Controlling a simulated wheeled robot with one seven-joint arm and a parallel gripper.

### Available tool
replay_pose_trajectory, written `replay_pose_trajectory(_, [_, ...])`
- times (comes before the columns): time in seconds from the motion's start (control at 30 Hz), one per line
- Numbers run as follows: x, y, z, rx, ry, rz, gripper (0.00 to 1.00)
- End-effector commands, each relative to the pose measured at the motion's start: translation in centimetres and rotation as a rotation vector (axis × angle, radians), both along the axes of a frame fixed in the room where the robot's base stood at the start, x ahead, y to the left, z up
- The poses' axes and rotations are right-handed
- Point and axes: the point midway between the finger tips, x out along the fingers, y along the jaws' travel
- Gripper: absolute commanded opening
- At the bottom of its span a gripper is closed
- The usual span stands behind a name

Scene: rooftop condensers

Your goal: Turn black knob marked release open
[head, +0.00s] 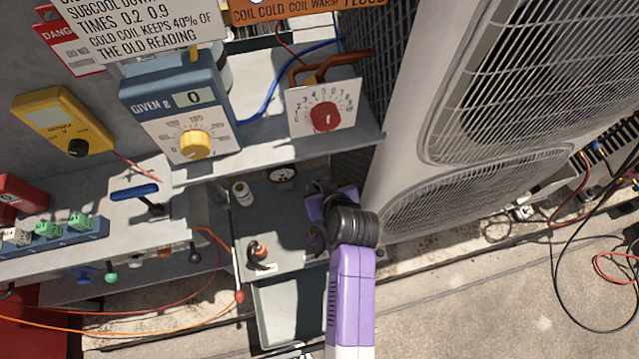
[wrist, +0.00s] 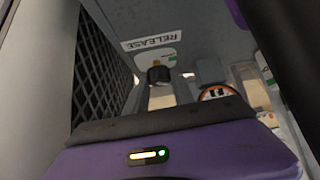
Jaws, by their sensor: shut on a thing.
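The black knob (wrist: 158,74) is on a grey panel in the wrist view, beside a white label reading RELEASE (wrist: 152,42), which appears upside down. My gripper (head: 318,208) is low over the grey panel in the head view, its purple and black hand beside the large unit. It is shut on the black knob, though the fingertips are hard to make out. In the wrist view, the purple gripper body (wrist: 170,155) fills the bottom, and the knob shows just beyond its dark edge. My wrist hides part of the panel in the head view.
A shelf above holds a dial box reading GIVEN g (head: 180,110) and a red dial (head: 325,116). A small gauge (head: 282,174), white bottle (head: 241,192) and another knob (head: 258,250) share the panel. A condenser (head: 410,150) stands close on the right.

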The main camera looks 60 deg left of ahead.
Motion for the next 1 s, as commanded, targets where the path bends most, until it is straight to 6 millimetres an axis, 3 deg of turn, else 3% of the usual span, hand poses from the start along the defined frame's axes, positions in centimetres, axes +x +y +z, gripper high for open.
replay_pose_trajectory(0.4, [0.34, -0.10, -0.27, -0.003, -0.001, 0.208, 0.00])
replay_pose_trajectory(1.0, [0.27, -0.15, -0.22, -0.006, 0.000, 0.244, 0.00])
